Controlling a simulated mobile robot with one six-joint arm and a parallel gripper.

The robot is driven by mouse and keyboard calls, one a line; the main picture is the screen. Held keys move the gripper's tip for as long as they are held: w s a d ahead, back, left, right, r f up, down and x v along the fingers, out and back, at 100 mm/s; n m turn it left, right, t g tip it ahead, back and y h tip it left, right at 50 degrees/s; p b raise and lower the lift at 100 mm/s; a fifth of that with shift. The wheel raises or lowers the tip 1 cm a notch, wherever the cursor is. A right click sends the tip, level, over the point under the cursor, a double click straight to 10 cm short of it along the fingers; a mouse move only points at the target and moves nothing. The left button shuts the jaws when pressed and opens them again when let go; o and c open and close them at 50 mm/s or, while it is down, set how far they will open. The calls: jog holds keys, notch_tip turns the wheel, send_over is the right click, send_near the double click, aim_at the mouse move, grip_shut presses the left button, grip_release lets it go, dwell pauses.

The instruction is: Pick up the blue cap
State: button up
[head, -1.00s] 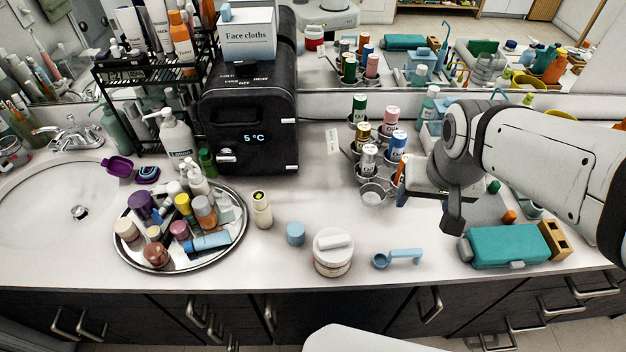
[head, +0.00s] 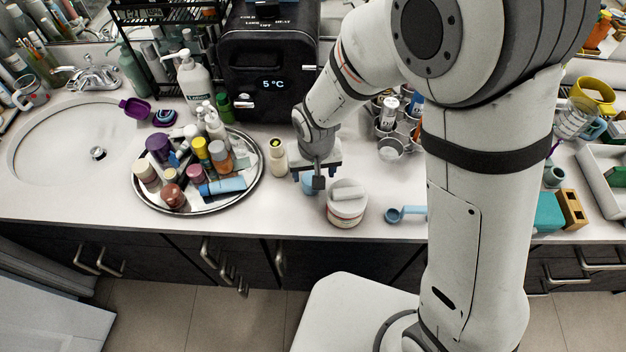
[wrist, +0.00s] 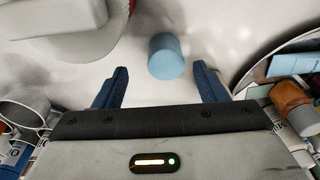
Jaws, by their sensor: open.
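The blue cap (wrist: 166,57) is a small light-blue cylinder standing on the white counter. In the wrist view it lies between and just beyond the two dark-blue fingers of my gripper (wrist: 163,88). The fingers are apart and do not touch it. In the head view my gripper (head: 318,178) points down over the cap (head: 310,186) and hides much of it. The height of the fingertips above the counter is hard to tell.
A white jar (head: 346,205) with a scoop-like block on its lid stands close right of the cap. A cream bottle (head: 278,158) stands close left. A round silver tray (head: 250,187) of toiletries is further left. A blue scoop (head: 406,214) lies right of the jar.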

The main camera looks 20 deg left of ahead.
jog(key=f, duration=0.1)
jog(key=a+f+p, duration=0.1)
jog(key=f, duration=0.1)
jog(key=shift+w+f, duration=0.15)
jog(key=shift+f, duration=0.9)
jog(key=shift+c, duration=0.6)
jog(key=c, duration=0.9)
